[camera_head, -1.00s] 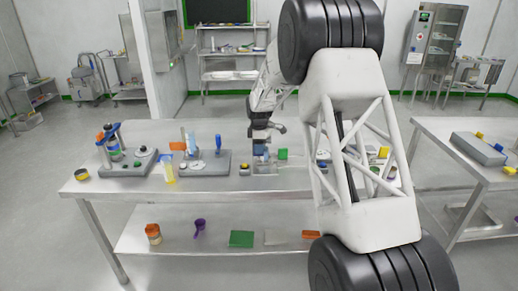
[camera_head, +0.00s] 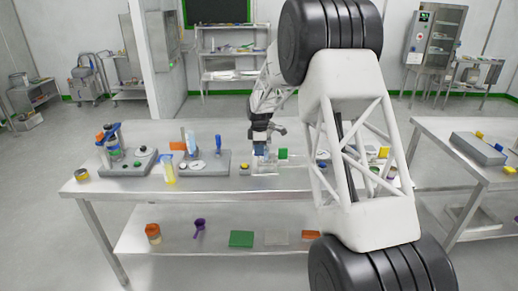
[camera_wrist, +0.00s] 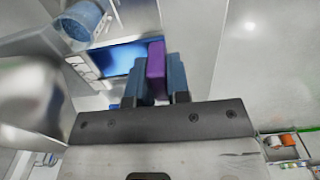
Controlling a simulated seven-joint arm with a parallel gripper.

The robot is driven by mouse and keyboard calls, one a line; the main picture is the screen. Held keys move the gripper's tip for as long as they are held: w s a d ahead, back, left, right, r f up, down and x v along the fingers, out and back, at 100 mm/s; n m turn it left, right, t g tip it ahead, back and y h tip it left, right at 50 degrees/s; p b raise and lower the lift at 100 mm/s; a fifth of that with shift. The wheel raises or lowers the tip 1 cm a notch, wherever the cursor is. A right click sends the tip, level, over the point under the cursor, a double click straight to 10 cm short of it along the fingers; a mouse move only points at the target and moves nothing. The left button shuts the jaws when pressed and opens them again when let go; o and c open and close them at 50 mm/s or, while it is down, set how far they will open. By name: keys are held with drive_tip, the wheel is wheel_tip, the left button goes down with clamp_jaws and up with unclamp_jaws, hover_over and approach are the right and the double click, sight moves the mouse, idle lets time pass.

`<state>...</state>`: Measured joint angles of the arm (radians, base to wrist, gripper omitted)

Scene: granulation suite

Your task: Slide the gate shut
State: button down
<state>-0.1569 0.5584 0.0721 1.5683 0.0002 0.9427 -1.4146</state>
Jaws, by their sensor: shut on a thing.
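My gripper (camera_head: 260,149) is above the near edge of the middle table, at a small clear-and-grey fixture (camera_head: 266,167). In the wrist view my gripper (camera_wrist: 156,82) has its two blue fingers closed on an upright purple piece (camera_wrist: 155,69), which looks like a handle. A shiny blue panel (camera_wrist: 122,58) lies beside the purple piece, to its left. I cannot tell which part is the gate or how far it stands open. In the head view the purple piece is hidden by the fingers.
A green block (camera_head: 283,154) stands just right of my gripper. A grey base with a blue-handled device (camera_head: 205,165) and a yellow cylinder (camera_head: 168,168) stand to the left. The wrist view shows a blue cup (camera_wrist: 82,20) at top left. The tabletop's front strip is mostly clear.

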drive_tip(key=shift+d, duration=1.35)
drive_tip(key=c, duration=1.1)
unclamp_jaws()
drive_tip(key=shift+d, duration=0.1)
drive_tip(key=shift+r, duration=0.15)
wheel_tip(320, 180, up, 8)
drive_tip(key=shift+f, duration=0.25)
drive_tip(key=shift+r, duration=0.1)
